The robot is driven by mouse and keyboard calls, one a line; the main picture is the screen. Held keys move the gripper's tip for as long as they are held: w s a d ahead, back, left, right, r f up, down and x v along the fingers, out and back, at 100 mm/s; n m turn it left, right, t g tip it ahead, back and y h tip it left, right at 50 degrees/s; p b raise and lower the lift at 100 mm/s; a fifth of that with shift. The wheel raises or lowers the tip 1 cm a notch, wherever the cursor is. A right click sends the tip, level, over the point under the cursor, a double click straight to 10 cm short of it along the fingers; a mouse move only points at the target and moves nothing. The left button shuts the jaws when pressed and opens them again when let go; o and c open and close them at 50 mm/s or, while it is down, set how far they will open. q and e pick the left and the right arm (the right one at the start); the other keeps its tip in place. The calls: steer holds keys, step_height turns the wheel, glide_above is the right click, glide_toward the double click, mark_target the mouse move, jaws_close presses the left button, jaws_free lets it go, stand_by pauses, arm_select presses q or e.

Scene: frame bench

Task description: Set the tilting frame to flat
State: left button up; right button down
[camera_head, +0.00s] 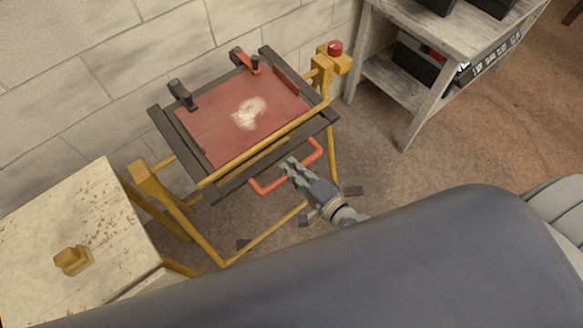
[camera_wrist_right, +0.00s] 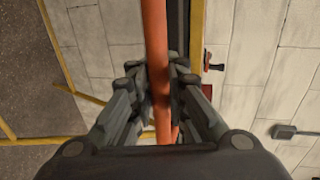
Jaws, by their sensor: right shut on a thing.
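The tilting frame (camera_head: 213,187) is a dark rectangular frame on a yellow stand (camera_head: 180,210). It holds a red panel (camera_head: 215,125) with a pale worn patch. The panel's face shows from above; I cannot tell its exact tilt. An orange handle (camera_head: 268,187) sticks out from the frame's near edge. My right gripper (camera_head: 290,168) is shut on the handle's bar. In the right wrist view the orange bar (camera_wrist_right: 155,40) runs between the fingers (camera_wrist_right: 160,95). My left gripper is not in view.
Two clamps, one dark (camera_head: 181,94) and one orange (camera_head: 247,62), sit at the frame's far edge. A red knob (camera_head: 335,47) tops the right post. A grey shelf (camera_head: 398,68) stands right. A block wall is behind.

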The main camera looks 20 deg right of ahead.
steer(key=shift+r+p, duration=0.75)
steer(key=shift+r, duration=0.35)
steer(key=shift+w+r, duration=0.15)
steer(key=c, duration=1.6)
jaws_free()
steer(key=shift+d, duration=0.1)
steer(key=shift+c, duration=0.2)
steer(key=shift+o, duration=0.3)
steer(key=shift+s, duration=0.3)
steer(key=v, duration=1.2)
